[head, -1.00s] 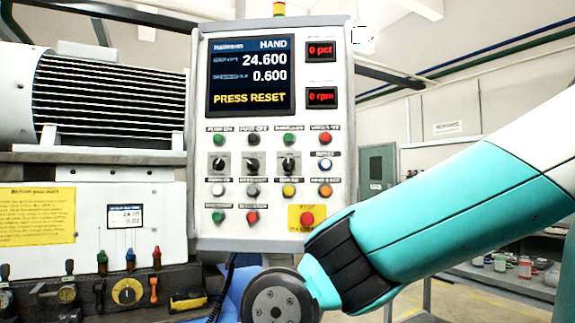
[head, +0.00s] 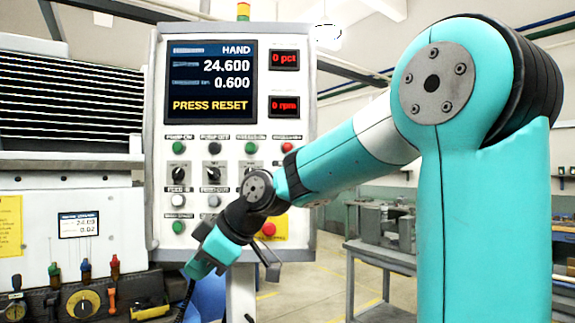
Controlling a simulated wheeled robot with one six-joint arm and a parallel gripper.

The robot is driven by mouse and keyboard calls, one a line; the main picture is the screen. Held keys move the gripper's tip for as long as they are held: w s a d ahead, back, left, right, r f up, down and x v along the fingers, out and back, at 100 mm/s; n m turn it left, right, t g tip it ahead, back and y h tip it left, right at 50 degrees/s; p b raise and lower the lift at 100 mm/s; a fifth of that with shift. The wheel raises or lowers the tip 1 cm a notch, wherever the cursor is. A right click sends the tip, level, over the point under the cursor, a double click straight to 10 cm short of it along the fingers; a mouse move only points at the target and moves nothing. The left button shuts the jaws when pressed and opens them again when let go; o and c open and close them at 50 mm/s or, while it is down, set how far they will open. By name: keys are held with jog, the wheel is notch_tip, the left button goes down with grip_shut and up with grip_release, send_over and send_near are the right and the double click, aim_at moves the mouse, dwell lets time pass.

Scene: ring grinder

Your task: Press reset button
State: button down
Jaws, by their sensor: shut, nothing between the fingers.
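The control panel (head: 155,110) stands upright, and its screen (head: 211,82) reads "PRESS RESET". Small round buttons sit below the screen, among them a green button (head: 179,148), a red button (head: 287,147) and a white button (head: 178,200). Their labels are too small to read, so I cannot tell which one is reset. The blue-white button in the second row is hidden behind my arm.
A large red button (head: 268,229) on a yellow plate shows just beside my wrist. The grinder (head: 70,190) fills the left, with levers and a yellow dial (head: 83,303). A grey workbench (head: 385,255) stands behind at right. Open floor lies between panel and bench.

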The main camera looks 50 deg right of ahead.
jog(key=d+r+n+t+h+p, duration=0.1)
jog(key=d+r+h, duration=0.1)
jog(key=d+r, duration=0.3)
jog(key=w+d+r+n+t+h+p, duration=0.1)
jog(key=d+r, duration=0.4)
jog(key=d, duration=0.7)
jog(key=w+d+r+n+t+h+p, duration=0.1)
jog(key=d+r+t+h+p, duration=0.1)
jog(key=d+r, duration=0.3)
jog(key=d+t, duration=0.1)
jog(key=d, duration=0.3)
jog(key=shift+r+h, duration=0.3)
jog(key=shift+r, duration=0.05)
jog(key=shift+d, duration=0.15)
jog(key=w+d+p, duration=0.5)
jog(key=w+d, duration=0.1)
jog(key=shift+d, duration=0.15)
jog(key=shift+w, duration=0.1)
jog(key=shift+w+d, duration=0.2)
jog(key=shift+d, duration=0.05)
